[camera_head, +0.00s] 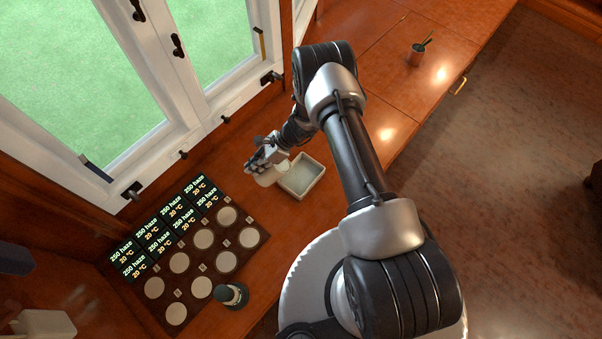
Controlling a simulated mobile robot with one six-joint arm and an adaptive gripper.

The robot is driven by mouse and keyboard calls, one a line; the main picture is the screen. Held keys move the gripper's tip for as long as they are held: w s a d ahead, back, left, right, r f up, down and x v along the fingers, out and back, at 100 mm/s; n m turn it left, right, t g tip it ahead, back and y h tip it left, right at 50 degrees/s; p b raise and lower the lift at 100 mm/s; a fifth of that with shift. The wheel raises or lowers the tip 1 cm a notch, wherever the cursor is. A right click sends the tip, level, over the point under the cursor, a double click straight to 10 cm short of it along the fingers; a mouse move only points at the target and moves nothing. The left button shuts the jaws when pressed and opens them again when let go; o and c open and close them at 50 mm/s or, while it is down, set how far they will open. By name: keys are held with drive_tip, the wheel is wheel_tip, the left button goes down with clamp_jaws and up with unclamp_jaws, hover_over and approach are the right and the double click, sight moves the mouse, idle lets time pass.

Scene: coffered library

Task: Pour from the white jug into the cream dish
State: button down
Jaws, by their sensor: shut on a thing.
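The cream dish (320,180) is a rectangular, open-topped container on the wooden counter, with a pale grey inside. The white jug (266,179) is at the dish's left side, close to its rim. My gripper (262,164) is shut on the jug, and its fingers hide part of it. The jug's spout, contents and exact tilt cannot be made out, nor whether it touches the dish or the counter.
A dark board (213,268) with several pale discs and lit displays lies left of the dish. A dark bottle (231,295) stands at its edge. A cup (415,56) holding a utensil stands far right. Windows (130,90) line the back.

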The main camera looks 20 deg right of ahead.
drive_tip(key=shift+d+r+y+b, duration=0.35)
drive_tip(key=shift+d+y+b, duration=0.25)
drive_tip(key=shift+y, duration=0.5)
idle(0.8)
drive_tip(key=shift+d+y+b, duration=0.7)
drive_tip(key=shift+y+b, duration=0.3)
drive_tip(key=shift+b, duration=1.05)
idle(0.7)
drive_tip(key=a+r+h+p, duration=0.1)
drive_tip(key=p, duration=0.2)
drive_tip(key=shift+r+p, duration=0.15)
drive_tip(key=shift+p, duration=0.2)
drive_tip(key=shift+a+h+p, duration=0.35)
drive_tip(key=shift+h+p, duration=0.25)
drive_tip(key=shift+p, duration=0.45)
drive_tip(key=shift+a+f+h, duration=0.45)
drive_tip(key=shift+f+h, duration=0.05)
drive_tip(key=shift+h, duration=0.3)
drive_tip(key=shift+f+h, duration=0.3)
drive_tip(key=shift+f, duration=0.2)
drive_tip(key=a+f+h+b, duration=0.2)
drive_tip(key=a+f+h, duration=0.4)
drive_tip(key=h, duration=0.2)
drive_tip(key=shift+a, duration=0.35)
